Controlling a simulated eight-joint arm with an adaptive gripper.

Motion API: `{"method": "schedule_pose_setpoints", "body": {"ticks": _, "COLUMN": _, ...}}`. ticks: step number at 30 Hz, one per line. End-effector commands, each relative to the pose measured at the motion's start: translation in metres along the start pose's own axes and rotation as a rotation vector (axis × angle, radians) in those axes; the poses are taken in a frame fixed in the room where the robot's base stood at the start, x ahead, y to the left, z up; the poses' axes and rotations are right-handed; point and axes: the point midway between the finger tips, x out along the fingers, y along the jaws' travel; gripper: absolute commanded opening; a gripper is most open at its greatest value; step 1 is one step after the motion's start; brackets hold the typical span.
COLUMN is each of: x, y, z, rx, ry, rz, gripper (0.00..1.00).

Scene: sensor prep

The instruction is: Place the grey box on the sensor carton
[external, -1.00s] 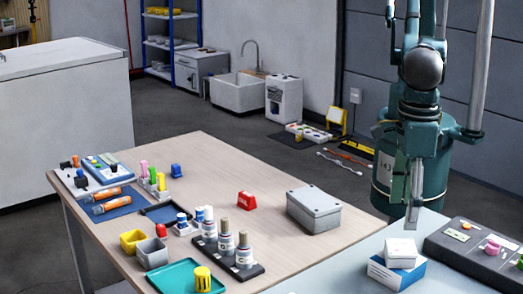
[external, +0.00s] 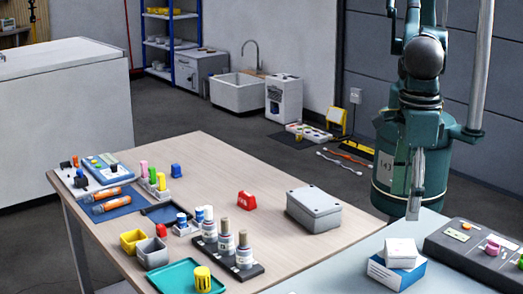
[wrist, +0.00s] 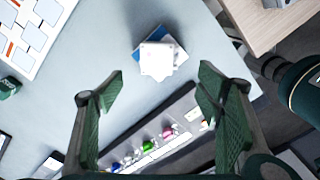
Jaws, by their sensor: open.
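A small pale grey box (external: 401,250) with dark dots at its corners rests on the blue and white carton (external: 391,276), on the pale blue table. In the wrist view the pale box (wrist: 157,60) sits on top of the carton (wrist: 180,47), turned relative to it, with carton edges showing around it. My gripper (external: 413,212) is above and behind the pair in the external view, apart from both. In the wrist view its fingers (wrist: 158,90) are spread wide with nothing between them. A larger grey lidded box (external: 314,209) stands on the wooden table.
A dark panel (external: 460,254) with coloured knobs lies right of the carton. The wooden table (external: 215,148) holds bottles in a rack (external: 228,254), a teal tray (external: 186,279) and a red block (external: 246,201). The pale table around the carton is largely clear.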

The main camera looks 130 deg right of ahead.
Motion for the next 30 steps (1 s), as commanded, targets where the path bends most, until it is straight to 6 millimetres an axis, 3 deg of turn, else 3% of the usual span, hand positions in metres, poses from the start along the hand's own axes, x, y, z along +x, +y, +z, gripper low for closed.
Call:
{"method": "schedule_pose_setpoints", "body": {"ticks": 14, "x": -0.012, "y": -0.010, "z": 0.010, "rx": 0.061, "ry": -0.003, "rz": 0.016, "gripper": 0.66}}
{"method": "schedule_pose_setpoints", "body": {"ticks": 20, "x": -0.036, "y": -0.032, "z": 0.031, "rx": 0.197, "ry": -0.007, "rz": 0.051, "gripper": 0.66}}
{"method": "schedule_pose_setpoints", "body": {"ticks": 30, "x": -0.085, "y": -0.086, "z": 0.072, "rx": 0.509, "ry": -0.009, "rz": 0.136, "gripper": 0.66}}
